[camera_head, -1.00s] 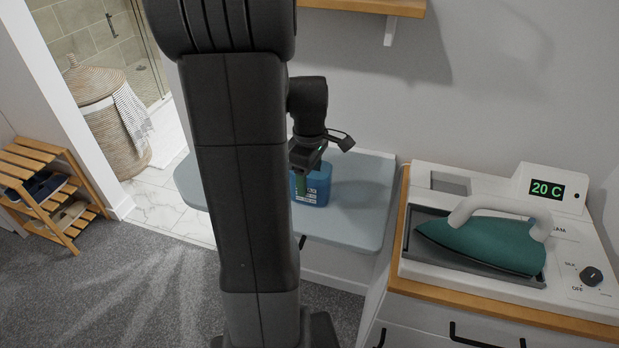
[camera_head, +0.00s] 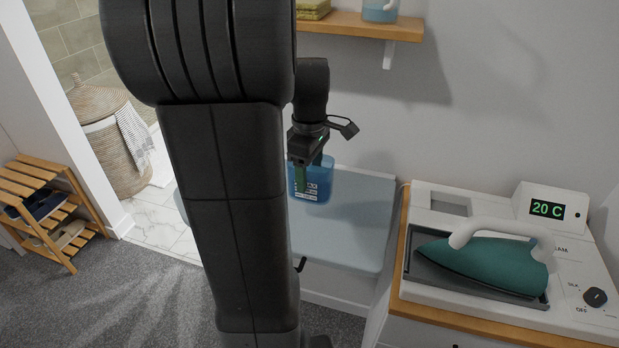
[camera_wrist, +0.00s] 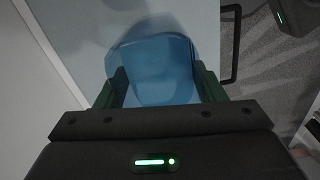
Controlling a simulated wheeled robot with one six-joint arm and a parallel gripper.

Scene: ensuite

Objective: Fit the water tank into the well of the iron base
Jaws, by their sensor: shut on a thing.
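The water tank (camera_head: 318,184) is a translucent blue container with white markings on its side. My gripper (camera_head: 308,168) is shut on it and holds it upright above the pale blue board. In the wrist view the tank (camera_wrist: 155,70) sits between the two green fingers of my gripper (camera_wrist: 155,88). The iron base (camera_head: 430,301) is a white unit on the cabinet at the right. Its well (camera_head: 450,204) is a rectangular recess at the back left and looks empty. The teal iron (camera_head: 480,262) rests in the grey tray of the base.
The pale blue board (camera_head: 350,235) lies below the tank. A wooden shelf (camera_head: 350,24) on the wall carries a folded cloth (camera_head: 313,9) and a blue-tinted container (camera_head: 380,9). The base's display (camera_head: 547,208) reads 20 C. A dark knob (camera_head: 595,297) sits at its right.

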